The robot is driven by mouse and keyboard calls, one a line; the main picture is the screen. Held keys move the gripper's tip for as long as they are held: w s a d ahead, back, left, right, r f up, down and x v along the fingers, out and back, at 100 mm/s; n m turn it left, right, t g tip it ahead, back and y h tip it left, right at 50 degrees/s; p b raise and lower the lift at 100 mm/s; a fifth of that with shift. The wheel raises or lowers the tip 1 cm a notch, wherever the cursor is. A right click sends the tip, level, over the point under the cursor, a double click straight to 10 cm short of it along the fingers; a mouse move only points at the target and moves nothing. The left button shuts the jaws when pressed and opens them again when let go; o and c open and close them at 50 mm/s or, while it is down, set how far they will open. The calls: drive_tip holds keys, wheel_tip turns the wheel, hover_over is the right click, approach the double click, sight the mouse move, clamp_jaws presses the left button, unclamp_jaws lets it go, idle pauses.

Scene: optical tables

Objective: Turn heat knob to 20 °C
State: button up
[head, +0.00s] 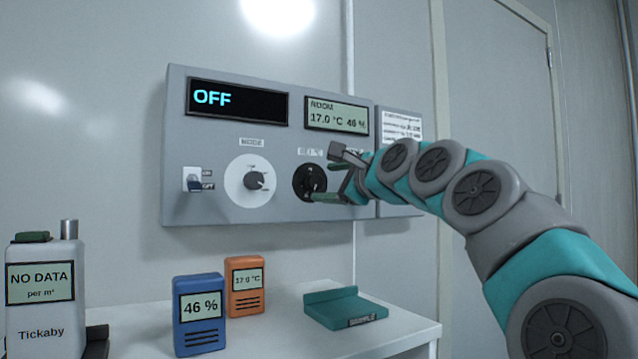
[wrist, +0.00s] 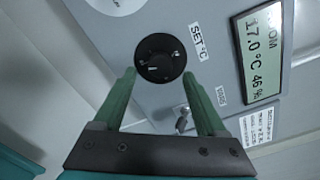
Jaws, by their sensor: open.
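The heat knob is a black round dial (head: 309,182) on the grey wall panel (head: 215,150), partly covered by my gripper (head: 323,182) in the head view. In the wrist view the knob (wrist: 160,58), beside a "SET °C" label (wrist: 198,42), lies just beyond and between the green fingertips (wrist: 160,76). My gripper is open with nothing held. I cannot tell whether the fingers touch the knob. Its setting is too small to read. The room display (head: 337,117) reads 17.0 °C and 46 %.
A dark display (head: 238,102) reads OFF. Left of the heat knob are a white mode knob (head: 251,181) and an on/off switch (head: 194,181). A grey metal lever (wrist: 183,119) sits below it. Blue (head: 199,314) and orange (head: 245,286) meters and a green tray (head: 345,309) stand below.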

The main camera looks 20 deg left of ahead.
sight(317, 182)
drive_tip(key=shift+x, duration=1.85)
clamp_jaws()
